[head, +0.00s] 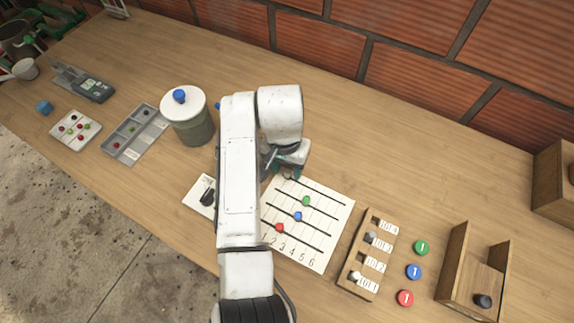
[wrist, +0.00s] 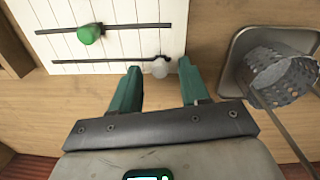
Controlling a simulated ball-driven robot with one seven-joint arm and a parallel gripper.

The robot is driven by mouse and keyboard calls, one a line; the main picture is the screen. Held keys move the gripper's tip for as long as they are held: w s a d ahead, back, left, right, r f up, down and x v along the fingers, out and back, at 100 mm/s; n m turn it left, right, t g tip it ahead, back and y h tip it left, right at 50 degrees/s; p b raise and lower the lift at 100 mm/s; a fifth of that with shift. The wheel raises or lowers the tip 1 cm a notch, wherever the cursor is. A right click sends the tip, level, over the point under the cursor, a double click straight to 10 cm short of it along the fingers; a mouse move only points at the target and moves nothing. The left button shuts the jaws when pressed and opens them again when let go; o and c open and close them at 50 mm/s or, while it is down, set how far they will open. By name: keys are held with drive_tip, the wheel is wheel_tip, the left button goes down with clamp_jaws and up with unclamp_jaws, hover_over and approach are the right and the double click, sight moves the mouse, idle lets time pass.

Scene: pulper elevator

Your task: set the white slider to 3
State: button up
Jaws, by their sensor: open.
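The slider board (head: 325,232) is white with several dark parallel slots and numbers along its near edge, of which 2 to 6 show. The white slider (wrist: 160,70) shows in the wrist view at the right end of the nearest slot, by the board's edge. In the head view my arm and gripper hide it. Its number cannot be read here. My gripper (wrist: 160,77) is open, with one green finger on each side of the white slider and small gaps between. The green slider (head: 306,201), blue slider (head: 297,216) and red slider (head: 280,227) sit in the other slots.
In the wrist view a perforated basket (wrist: 285,80) on a grey tray stands right of my fingers. A wooden switch block (head: 362,275) and coloured buttons (head: 414,271) lie right of the board. A lidded jar (head: 190,125) stands left of my arm.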

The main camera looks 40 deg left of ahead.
drive_tip(key=shift+f, duration=0.3)
drive_tip(key=shift+c, duration=0.3)
clamp_jaws()
